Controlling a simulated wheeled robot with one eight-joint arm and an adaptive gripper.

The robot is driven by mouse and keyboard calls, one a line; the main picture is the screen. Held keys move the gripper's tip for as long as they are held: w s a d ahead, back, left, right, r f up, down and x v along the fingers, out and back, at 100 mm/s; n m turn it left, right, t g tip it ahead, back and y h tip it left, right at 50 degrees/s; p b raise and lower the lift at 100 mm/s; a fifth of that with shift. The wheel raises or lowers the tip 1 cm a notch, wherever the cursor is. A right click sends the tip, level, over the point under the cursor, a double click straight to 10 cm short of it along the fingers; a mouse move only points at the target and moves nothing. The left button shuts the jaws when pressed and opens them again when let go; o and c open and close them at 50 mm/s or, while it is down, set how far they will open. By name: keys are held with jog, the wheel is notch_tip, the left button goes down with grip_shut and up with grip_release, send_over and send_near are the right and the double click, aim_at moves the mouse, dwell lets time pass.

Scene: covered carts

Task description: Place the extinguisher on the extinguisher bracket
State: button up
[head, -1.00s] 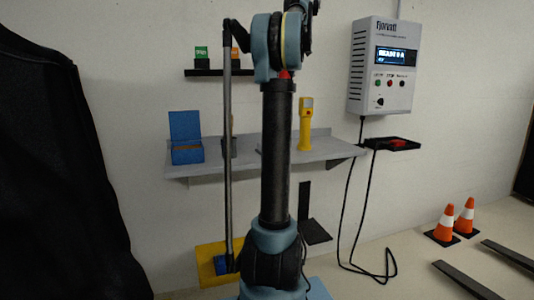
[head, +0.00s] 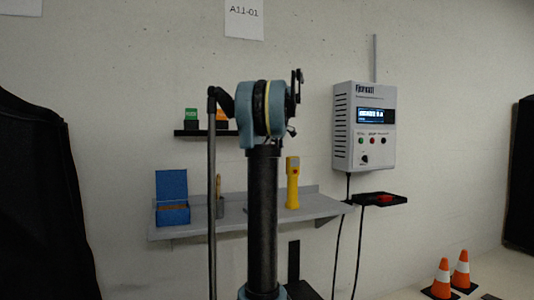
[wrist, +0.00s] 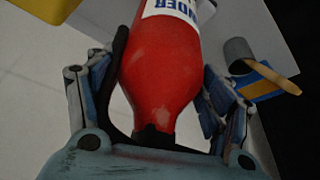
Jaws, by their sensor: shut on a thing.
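The red extinguisher (wrist: 165,65) fills the middle of the wrist view, with part of a white label with blue letters showing. My gripper (wrist: 160,85) is shut on it, with fingers at its left and right sides. A black curved part lies along its left side. In the head view the extinguisher and gripper are not seen; my arm stands in the middle. A black upright plate with a flat black foot (head: 293,262), perhaps the extinguisher bracket, stands below the shelf, just right of my arm. Its lower part is cut off by the frame edge.
A grey wall shelf (head: 325,207) holds a blue box (head: 172,197), a cup with a brush (wrist: 240,52) and a yellow handheld device (head: 292,182). A grey control box (head: 364,130) with hanging cables and a black tray (head: 380,200) are at right. Cones (head: 441,278) stand lower right.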

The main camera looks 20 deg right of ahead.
jog(key=shift+f, duration=0.95)
jog(key=o, duration=2.1)
jog(key=v, duration=1.2)
